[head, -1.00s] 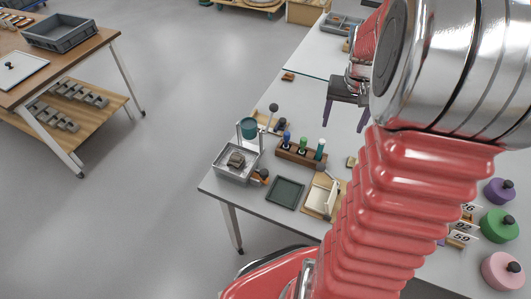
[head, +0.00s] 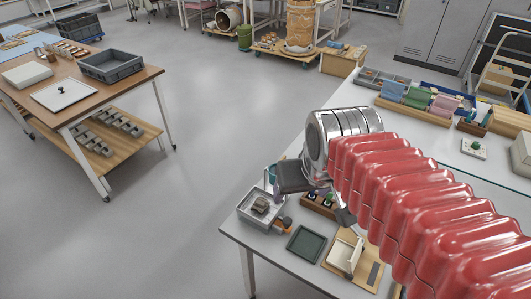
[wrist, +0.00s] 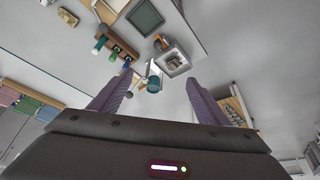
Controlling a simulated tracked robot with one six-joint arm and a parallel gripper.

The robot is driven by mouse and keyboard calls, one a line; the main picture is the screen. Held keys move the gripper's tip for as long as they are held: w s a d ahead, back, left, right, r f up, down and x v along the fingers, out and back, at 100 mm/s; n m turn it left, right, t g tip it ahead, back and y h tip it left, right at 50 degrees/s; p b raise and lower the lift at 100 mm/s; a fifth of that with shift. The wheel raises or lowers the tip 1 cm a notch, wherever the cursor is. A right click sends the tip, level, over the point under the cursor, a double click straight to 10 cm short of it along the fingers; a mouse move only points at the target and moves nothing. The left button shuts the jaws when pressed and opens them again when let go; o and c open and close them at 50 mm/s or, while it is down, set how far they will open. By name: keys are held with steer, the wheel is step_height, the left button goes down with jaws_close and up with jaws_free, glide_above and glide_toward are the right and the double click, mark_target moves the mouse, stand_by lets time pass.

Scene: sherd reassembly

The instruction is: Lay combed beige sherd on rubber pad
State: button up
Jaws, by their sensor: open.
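My gripper (wrist: 160,78) is open and empty, its two purple fingers spread in the wrist view. In the head view its dark body (head: 292,178) is above the near end of the table, and its fingers are hard to make out. A brownish-grey lump, perhaps a sherd (head: 261,205), lies in a light grey tray (head: 243,214); it also shows in the wrist view (wrist: 174,61), apart from the fingers. A dark green rimmed square, possibly the rubber pad (head: 306,244), lies flat beside the tray. I cannot make out combing or a beige colour.
A wooden rack (head: 318,205) with coloured-top tools stands behind the green square, partly hidden by my arm. A wooden board with a cream block (head: 345,251) lies right of the square. A second table (head: 140,78) with a grey crate stands left across open floor.

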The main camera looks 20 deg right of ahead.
steer(key=shift+n+t+y, duration=0.3)
steer(key=shift+n+t, duration=0.1)
steer(key=shift+n, duration=0.3)
steer(key=s+a, duration=0.3)
steer(key=shift+s+a+r, duration=0.1)
steer(key=shift+a, duration=0.2)
steer(key=shift+c, duration=0.2)
steer(key=c, duration=0.3)
steer(key=w+d+f+n+g, duration=0.2)
steer(key=d+f, duration=0.3)
steer(key=d, duration=0.8)
steer(key=w+d+f+n+g, duration=0.1)
steer(key=d+f, duration=0.5)
steer(key=d, duration=0.7)
steer(key=w+d+f+n+g, duration=0.2)
steer(key=w+d+f+n, duration=0.2)
steer(key=d, duration=0.9)
steer(key=shift+f+n+g, duration=0.3)
steer(key=shift+f+n, duration=0.3)
steer(key=shift+f, duration=0.3)
